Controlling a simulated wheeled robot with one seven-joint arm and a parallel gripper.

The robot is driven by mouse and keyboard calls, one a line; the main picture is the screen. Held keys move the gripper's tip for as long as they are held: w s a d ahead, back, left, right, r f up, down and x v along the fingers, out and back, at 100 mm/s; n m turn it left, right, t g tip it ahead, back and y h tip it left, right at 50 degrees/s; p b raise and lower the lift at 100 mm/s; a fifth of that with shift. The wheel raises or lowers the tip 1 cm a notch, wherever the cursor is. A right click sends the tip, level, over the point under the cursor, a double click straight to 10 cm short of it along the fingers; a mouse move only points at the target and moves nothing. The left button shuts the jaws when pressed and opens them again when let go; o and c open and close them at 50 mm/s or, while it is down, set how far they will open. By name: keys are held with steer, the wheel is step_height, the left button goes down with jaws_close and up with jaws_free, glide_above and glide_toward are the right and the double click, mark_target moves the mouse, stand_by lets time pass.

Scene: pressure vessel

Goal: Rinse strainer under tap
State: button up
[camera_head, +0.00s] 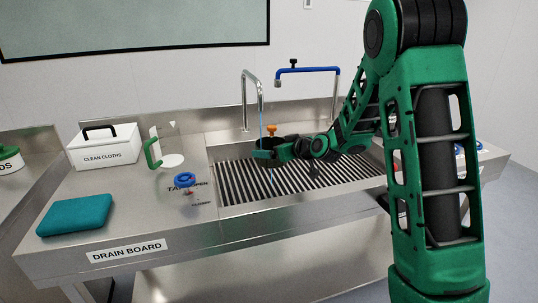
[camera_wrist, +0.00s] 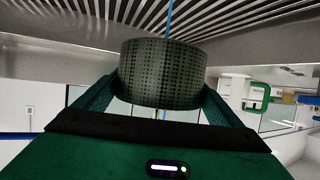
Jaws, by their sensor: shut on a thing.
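My gripper (camera_head: 270,152) is over the grated sink (camera_head: 238,182), under the plain silver tap (camera_head: 251,92). A thin blue stream of water (camera_head: 261,117) falls from that tap to the gripper. In the wrist view, the two fingers are shut on a dark perforated cylinder, the strainer (camera_wrist: 162,72). The blue stream shows above and below the strainer there; I cannot tell whether it passes through or behind it. In the head view the strainer is small and mostly hidden by the gripper. A blue valve wheel (camera_head: 185,180) stands by the sink near lettering that includes "OPEN".
A second tap with a blue spout (camera_head: 308,70) stands at the back. A clear jug with a green handle (camera_head: 166,150), a white clean-cloths box (camera_head: 103,149) and a teal folded cloth (camera_head: 75,214) are on the left counter. My arm blocks much of the right side.

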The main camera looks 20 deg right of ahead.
steer(key=shift+d, duration=0.45)
steer(key=s, duration=0.8)
stand_by(0.6)
stand_by(1.1)
steer(key=s+r, duration=0.4)
steer(key=s, duration=0.1)
steer(key=shift+d, duration=0.15)
stand_by(0.3)
stand_by(0.4)
steer(key=shift+m+h, duration=0.4)
steer(key=w+f, duration=0.1)
steer(key=f, duration=0.2)
steer(key=w+d+f, duration=0.1)
steer(key=f, duration=0.2)
steer(key=w+f, duration=0.2)
steer(key=f, duration=0.1)
steer(key=shift+d+f, duration=0.25)
